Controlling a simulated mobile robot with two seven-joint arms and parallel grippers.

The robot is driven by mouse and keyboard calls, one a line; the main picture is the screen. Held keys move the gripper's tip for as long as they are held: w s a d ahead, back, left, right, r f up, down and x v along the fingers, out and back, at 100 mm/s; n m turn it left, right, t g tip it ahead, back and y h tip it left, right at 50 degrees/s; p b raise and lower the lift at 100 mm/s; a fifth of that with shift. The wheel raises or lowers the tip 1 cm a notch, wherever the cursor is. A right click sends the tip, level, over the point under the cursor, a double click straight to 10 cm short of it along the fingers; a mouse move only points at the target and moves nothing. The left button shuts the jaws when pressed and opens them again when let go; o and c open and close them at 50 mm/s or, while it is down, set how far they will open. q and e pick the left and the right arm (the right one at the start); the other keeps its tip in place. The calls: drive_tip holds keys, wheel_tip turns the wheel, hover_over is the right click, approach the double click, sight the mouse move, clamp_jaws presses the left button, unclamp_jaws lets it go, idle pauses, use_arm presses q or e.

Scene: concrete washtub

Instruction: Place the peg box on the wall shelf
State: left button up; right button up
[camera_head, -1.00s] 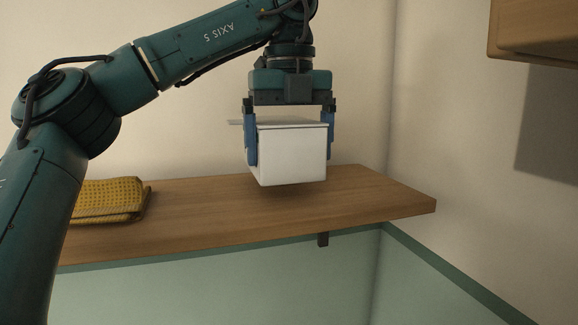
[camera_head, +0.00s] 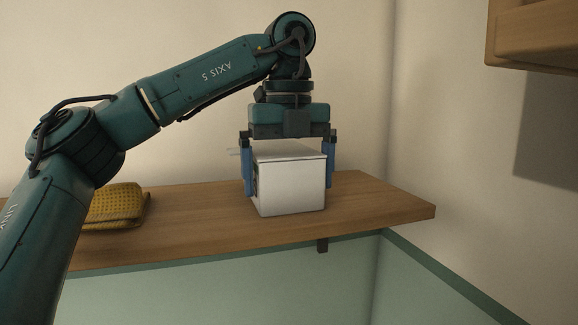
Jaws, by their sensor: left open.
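The peg box (camera_head: 291,187) is a white box with a lid, standing upright on the wooden wall shelf (camera_head: 378,204), right of the shelf's middle and near its front edge. My left gripper (camera_head: 289,188) comes down from above, with one blue finger on each side of the box. The fingers are open, with a small gap visible beside the box. The box's underside and back are hidden. My right gripper is not in view.
A folded yellow cloth (camera_head: 118,206) lies on the shelf to the left, partly behind my left arm. The shelf is bare between cloth and box and at its right end. A wooden cabinet (camera_head: 535,40) hangs at the upper right.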

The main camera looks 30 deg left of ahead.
use_arm(q)
drive_tip(key=shift+r, duration=6.1)
